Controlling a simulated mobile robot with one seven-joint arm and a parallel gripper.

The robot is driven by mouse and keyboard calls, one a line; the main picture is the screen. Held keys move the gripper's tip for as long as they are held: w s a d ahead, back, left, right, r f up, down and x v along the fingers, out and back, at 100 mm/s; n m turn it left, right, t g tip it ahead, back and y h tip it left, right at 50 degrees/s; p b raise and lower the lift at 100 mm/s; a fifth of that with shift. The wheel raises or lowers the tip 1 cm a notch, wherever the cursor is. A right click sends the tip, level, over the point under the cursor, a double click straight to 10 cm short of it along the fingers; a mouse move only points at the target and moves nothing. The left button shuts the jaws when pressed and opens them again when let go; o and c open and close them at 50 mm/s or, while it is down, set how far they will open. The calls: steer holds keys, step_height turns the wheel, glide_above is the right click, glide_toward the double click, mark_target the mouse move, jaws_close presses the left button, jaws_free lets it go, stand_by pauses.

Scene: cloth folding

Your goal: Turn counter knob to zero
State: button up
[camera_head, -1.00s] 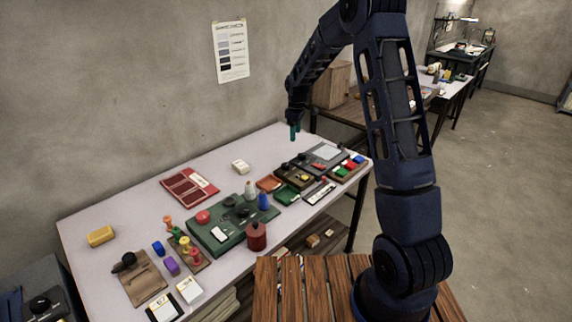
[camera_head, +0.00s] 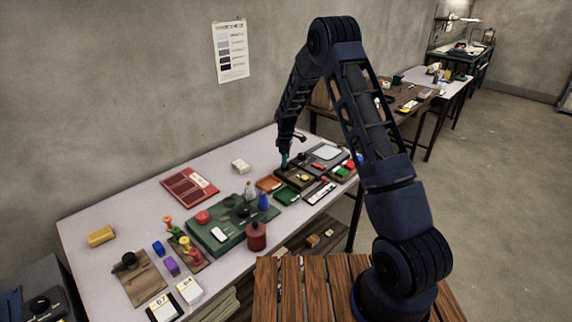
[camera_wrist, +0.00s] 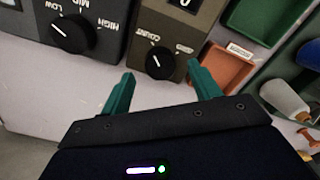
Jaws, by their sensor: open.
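The counter knob (camera_wrist: 160,63) is a round black knob with a white pointer line, on a brown-grey box (camera_wrist: 194,22). Lettering beside it reads COUNT on one side; the other label is hard to read. A dark display at the top edge of the wrist view is cut off. My gripper (camera_wrist: 161,72) is open, its two teal fingers spread wide on either side of the knob, apparently not touching it. In the head view my gripper (camera_head: 285,160) points down near the box at the table's far part; the knob is too small to make out there.
A grey box with a larger LOW–HIGH knob (camera_wrist: 72,34) stands left of the counter box in the wrist view. An orange tray (camera_wrist: 228,70) and a green tray (camera_wrist: 258,18) lie to its right. The pale table (camera_head: 130,215) holds several other items.

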steer(key=shift+f, duration=1.6)
steer(key=c, duration=1)
